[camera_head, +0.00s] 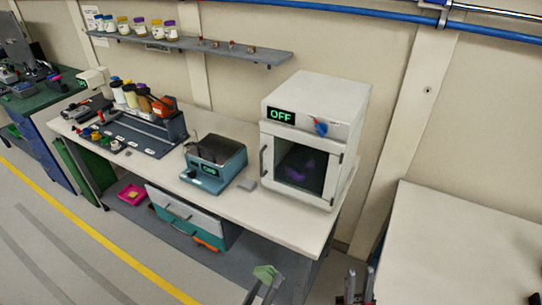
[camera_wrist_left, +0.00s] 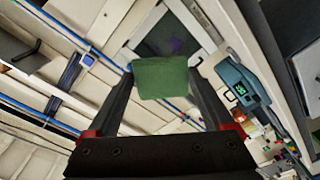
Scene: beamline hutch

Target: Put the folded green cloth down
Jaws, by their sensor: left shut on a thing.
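The folded green cloth (camera_head: 266,271) is at the bottom of the head view, in front of the bench's front edge. My left gripper (camera_head: 264,279) is shut on it. In the left wrist view the cloth (camera_wrist_left: 160,78) spans the gap between the two fingertips of my left gripper (camera_wrist_left: 161,80), with no surface touching it from below that I can see. My right gripper (camera_head: 360,284) shows at the bottom edge of the head view, with its two fingers apart and nothing seen between them.
The white bench (camera_head: 240,207) holds a white oven (camera_head: 313,130) reading OFF, a blue-grey hotplate device (camera_head: 215,165), a small grey block (camera_head: 246,184) and a dark rack tray (camera_head: 128,138). The bench front has bare strips. Another pale table (camera_head: 455,250) at right looks largely clear.

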